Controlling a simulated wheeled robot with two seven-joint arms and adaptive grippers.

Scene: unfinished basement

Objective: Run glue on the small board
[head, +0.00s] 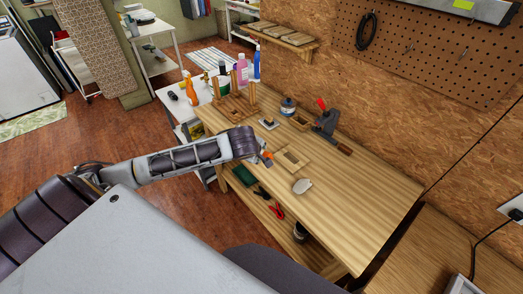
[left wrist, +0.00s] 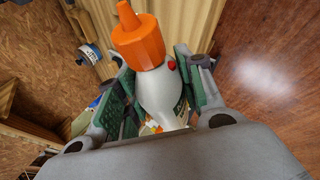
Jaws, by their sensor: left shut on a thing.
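A white glue bottle with an orange cap (left wrist: 160,85) is between the green-padded fingers of my left gripper (left wrist: 155,100), which is shut on it. In the head view my left gripper (head: 263,158) is over the workbench's front edge, with a bit of orange showing at its tip. A small light wooden board (head: 291,158) lies on the bench just right of the gripper, apart from it. Its surface detail is too small to tell. My right gripper is not in view.
The wooden workbench (head: 360,205) has a pale rounded object (head: 302,186) near its front edge. A wooden rack (head: 235,105), a small jar (head: 287,106) and a dark tool with a red top (head: 326,120) stand farther back. The bench's right part is clear.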

